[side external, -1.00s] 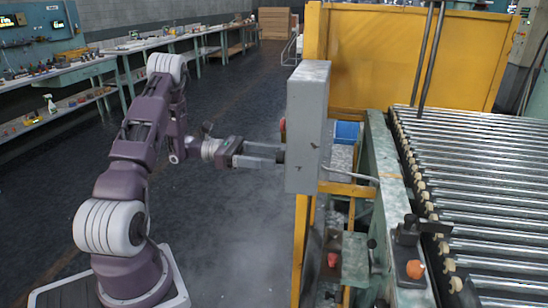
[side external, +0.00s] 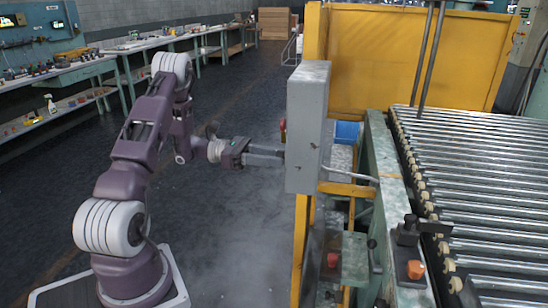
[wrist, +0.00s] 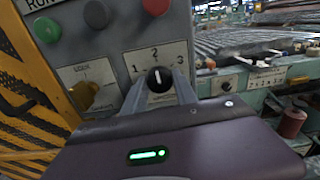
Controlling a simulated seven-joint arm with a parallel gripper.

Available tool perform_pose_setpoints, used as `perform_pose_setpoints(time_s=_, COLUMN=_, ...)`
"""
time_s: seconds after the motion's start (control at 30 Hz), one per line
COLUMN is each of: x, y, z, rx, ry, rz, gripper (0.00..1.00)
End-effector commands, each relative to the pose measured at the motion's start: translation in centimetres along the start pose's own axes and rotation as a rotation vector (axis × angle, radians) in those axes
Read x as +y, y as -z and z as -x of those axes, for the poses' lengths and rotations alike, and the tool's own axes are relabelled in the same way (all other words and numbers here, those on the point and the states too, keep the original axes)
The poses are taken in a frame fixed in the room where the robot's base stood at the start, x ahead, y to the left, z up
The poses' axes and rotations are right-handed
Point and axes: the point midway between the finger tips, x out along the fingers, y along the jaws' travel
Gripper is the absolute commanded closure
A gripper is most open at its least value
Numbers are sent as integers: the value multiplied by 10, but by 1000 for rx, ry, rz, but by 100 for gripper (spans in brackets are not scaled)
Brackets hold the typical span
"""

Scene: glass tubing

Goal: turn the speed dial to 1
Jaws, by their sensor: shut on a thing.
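The speed dial (wrist: 159,79) is a small black knob with a white pointer line, on a white plate marked 1, 2 and 3. Its pointer stands nearly upright in the wrist view, toward the 2. My gripper (wrist: 160,90) has one finger on each side of the knob and is shut on it. In the side external view my gripper (side external: 281,155) reaches the left face of the grey control box (side external: 309,125). The dial is hidden there by the angle and the fingers.
Above the dial are a green button (wrist: 47,29), a black button (wrist: 96,13) and a red button (wrist: 156,5). A brass-coloured knob (wrist: 83,95) sits to its left. A roller conveyor (side external: 480,180) stands right of the box. The floor on my side is open.

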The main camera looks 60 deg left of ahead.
Motion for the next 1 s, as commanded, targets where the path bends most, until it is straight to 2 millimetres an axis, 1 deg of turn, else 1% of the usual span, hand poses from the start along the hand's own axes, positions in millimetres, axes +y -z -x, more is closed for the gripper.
perform_pose_setpoints(time_s=0.27, x=0, y=0, z=0, rx=-1, ry=-1, rz=175, gripper=100)
perform_pose_setpoints(time_s=0.7, x=-1, y=0, z=0, rx=0, ry=0, rz=589, gripper=100)
perform_pose_setpoints(time_s=1.0, x=-2, y=0, z=0, rx=1, ry=0, rz=828, gripper=100)
